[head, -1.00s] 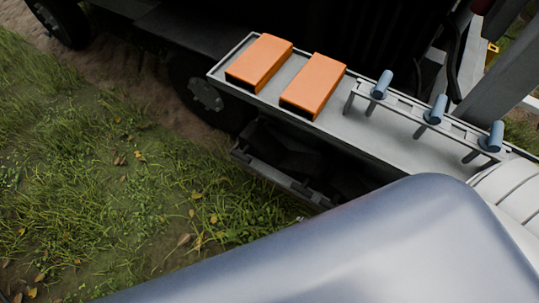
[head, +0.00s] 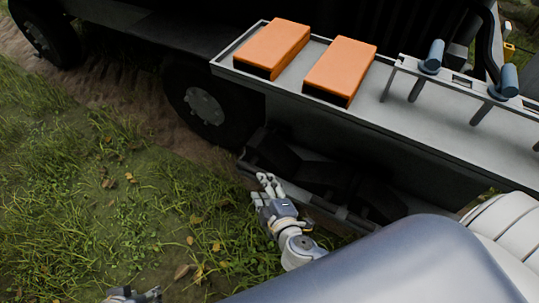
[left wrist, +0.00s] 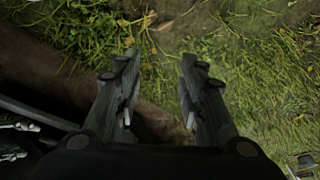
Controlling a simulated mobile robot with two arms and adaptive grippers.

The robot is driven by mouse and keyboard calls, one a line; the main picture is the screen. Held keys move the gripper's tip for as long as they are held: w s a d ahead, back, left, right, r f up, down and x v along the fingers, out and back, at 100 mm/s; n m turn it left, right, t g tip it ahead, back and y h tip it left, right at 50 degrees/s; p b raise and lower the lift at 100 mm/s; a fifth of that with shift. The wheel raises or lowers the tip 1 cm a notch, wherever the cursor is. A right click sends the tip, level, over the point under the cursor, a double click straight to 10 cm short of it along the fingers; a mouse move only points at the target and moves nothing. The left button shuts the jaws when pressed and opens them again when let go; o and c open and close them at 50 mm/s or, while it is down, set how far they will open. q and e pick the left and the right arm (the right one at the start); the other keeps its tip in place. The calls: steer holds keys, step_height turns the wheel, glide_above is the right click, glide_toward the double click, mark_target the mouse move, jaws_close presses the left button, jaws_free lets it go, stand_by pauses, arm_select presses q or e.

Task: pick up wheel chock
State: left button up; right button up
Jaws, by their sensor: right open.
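Dark, wedge-like shapes sit in a low rack under the vehicle's side shelf in the head view. One dark shape (head: 272,150), possibly a wheel chock, is at the rack's left end, and another (head: 378,198) is further right. Deep shadow hides their outlines. My right gripper (head: 267,181) is open and empty just in front of the rack's left part, near the first shape. My left gripper (head: 132,293) is partly cut off at the bottom edge. In the left wrist view its fingers (left wrist: 158,88) are apart with only soil and grass beyond them.
A grey shelf (head: 420,120) with two orange-topped blocks (head: 273,45) (head: 341,68) overhangs the rack. A rail with blue-grey handles (head: 433,57) stands on it. A black wheel (head: 203,105) is left of the rack. Open grass (head: 90,190) lies to the left.

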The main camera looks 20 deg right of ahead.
steer(key=b+x, duration=0.1)
steer(key=x, duration=0.6)
steer(key=shift+w+d+f, duration=0.15)
steer(key=shift+w, duration=0.2)
steer(key=shift+w+f, duration=0.1)
steer(key=shift+w, duration=0.15)
arm_select(q)
steer(key=shift+w+d+f+t, duration=0.15)
steer(key=shift+w+f+t, duration=0.1)
steer(key=shift+w, duration=0.2)
steer(key=shift+w+d+f+t, duration=0.15)
steer(key=shift+w+f, duration=0.1)
steer(key=shift+w, duration=0.2)
arm_select(e)
steer(key=shift+c, duration=0.6)
jaws_close()
steer(key=shift+r, duration=0.2)
